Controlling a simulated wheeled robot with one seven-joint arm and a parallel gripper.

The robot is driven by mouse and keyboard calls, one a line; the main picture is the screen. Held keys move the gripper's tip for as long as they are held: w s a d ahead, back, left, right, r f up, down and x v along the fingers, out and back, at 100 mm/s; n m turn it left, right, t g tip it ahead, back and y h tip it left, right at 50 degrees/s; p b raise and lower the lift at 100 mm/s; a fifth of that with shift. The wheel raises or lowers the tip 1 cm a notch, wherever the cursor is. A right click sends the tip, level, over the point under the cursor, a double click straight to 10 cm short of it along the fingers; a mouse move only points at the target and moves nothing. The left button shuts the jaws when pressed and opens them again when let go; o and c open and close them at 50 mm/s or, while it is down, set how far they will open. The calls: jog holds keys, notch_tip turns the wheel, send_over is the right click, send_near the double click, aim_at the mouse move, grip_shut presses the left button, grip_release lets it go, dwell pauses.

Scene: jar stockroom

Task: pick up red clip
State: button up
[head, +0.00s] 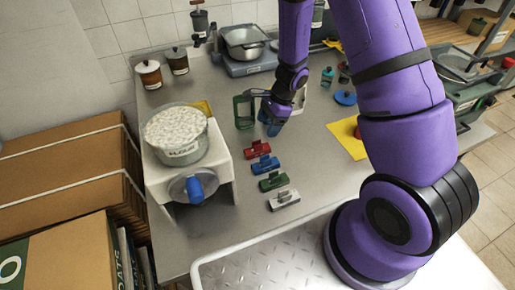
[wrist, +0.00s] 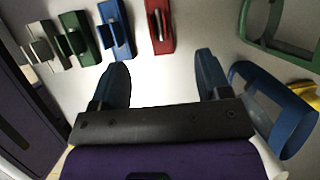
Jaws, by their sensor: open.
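The red clip (head: 257,149) lies on the grey worktop at the far end of a row of clips. The blue clip (head: 264,165), green clip (head: 273,181) and white clip (head: 284,199) lie nearer. In the wrist view the red clip (wrist: 159,25) is at the top, beyond and between my fingertips, with the blue clip (wrist: 116,31), green clip (wrist: 78,38) and white clip (wrist: 40,46) to its left. My gripper (wrist: 160,80) is open and empty, above the worktop.
A white stand with a large tub (head: 178,139) of white contents is left of the clips. A green frame-like object (head: 244,112) stands behind the red clip. A blue ring-shaped object (wrist: 275,108) is close to my right finger. A yellow sheet (head: 348,138) lies right.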

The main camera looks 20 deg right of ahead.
aim_at(258, 142)
jog(key=x, duration=1.1)
jog(key=shift+s, duration=0.1)
jog(key=shift+a+r, duration=0.1)
jog(key=c, duration=1)
